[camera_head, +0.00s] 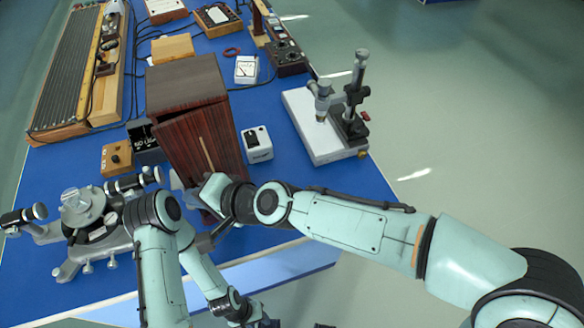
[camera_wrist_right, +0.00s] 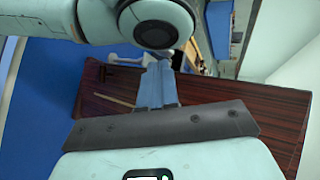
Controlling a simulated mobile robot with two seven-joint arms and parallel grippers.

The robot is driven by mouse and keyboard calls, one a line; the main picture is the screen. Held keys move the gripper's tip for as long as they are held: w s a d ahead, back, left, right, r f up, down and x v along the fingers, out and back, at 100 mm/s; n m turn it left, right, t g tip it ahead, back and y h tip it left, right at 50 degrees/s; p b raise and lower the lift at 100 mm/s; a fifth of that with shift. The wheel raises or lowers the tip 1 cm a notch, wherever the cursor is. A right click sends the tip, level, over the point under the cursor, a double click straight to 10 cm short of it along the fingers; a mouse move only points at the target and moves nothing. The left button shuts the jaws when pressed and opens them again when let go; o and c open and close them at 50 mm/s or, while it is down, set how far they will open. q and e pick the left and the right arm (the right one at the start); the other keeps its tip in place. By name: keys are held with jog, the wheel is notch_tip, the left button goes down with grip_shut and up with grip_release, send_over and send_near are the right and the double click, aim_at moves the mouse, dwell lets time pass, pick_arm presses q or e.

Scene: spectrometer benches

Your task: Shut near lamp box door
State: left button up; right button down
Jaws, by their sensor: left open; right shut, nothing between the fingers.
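The near lamp box (camera_head: 183,77) is a dark reddish wooden box on the blue bench. Its door (camera_head: 190,140) faces me and carries a pale strip; it seems to stand slightly ajar, its lower part hidden by my arm. The right wrist view shows reddish wood with a pale strip (camera_wrist_right: 110,101) beyond the fingers. My right gripper (camera_head: 178,183) is shut and empty, low beside the door; its fingers also show in the right wrist view (camera_wrist_right: 158,84). I cannot tell whether they touch the door. My left gripper (camera_head: 268,322) is open at the bottom edge, away from the box, mostly cut off.
A grey spectrometer (camera_head: 85,212) stands left of my left elbow. A white meter (camera_head: 257,144) stands close right of the box, and a stand on a white base (camera_head: 312,130) further right. A small wooden control box (camera_head: 117,157) lies left. Bare bench shows at front right.

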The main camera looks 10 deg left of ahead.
pick_arm(q)
jog(key=shift+w+a+r+p, duration=0.15)
jog(key=shift+w+r+p, duration=0.3)
jog(key=shift+r, duration=0.2)
pick_arm(e)
jog(key=shift+w+a, duration=0.4)
jog(key=shift+a, duration=0.2)
jog(key=shift+w+a, duration=0.35)
jog(key=shift+a, duration=0.2)
pick_arm(q)
jog(key=shift+s, duration=0.15)
